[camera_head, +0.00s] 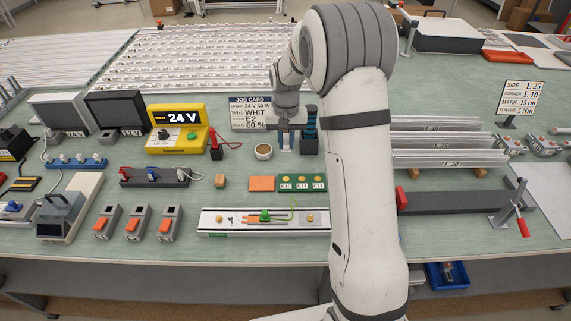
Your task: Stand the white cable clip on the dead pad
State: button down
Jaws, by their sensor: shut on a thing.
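My gripper (286,146) points down at the back middle of the bench, just right of a small cup. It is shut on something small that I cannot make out. I cannot pick out the white cable clip for certain. A plain orange pad (262,184) lies in front of the gripper, beside a green board (302,190) with several labelled positions. I cannot tell which surface is the dead pad. A white tray (215,233) nearer the front holds copper-coloured strips and a green clip (265,215) with a green wire.
The cup (263,151) and a dark blue-black holder (310,133) stand close to the gripper. A yellow 24 V supply (178,128) is to the left. A black rack (154,178) holds coloured leads. A job card (250,112) stands behind. My arm hides the bench right of the tray.

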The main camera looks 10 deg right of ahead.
jog(key=s+p, duration=0.2)
jog(key=s, duration=0.1)
send_over(286, 179)
notch_tip(286, 179, down, 4)
jog(key=shift+w+f+p, duration=0.1)
jog(key=shift+f+p, duration=0.1)
jog(key=shift+p, duration=0.2)
jog(key=shift+f+p, duration=0.5)
jog(key=shift+f, duration=1.95)
jog(key=shift+f, duration=0.15)
jog(key=c, duration=1.3)
grip_release()
jog(key=shift+c, duration=0.2)
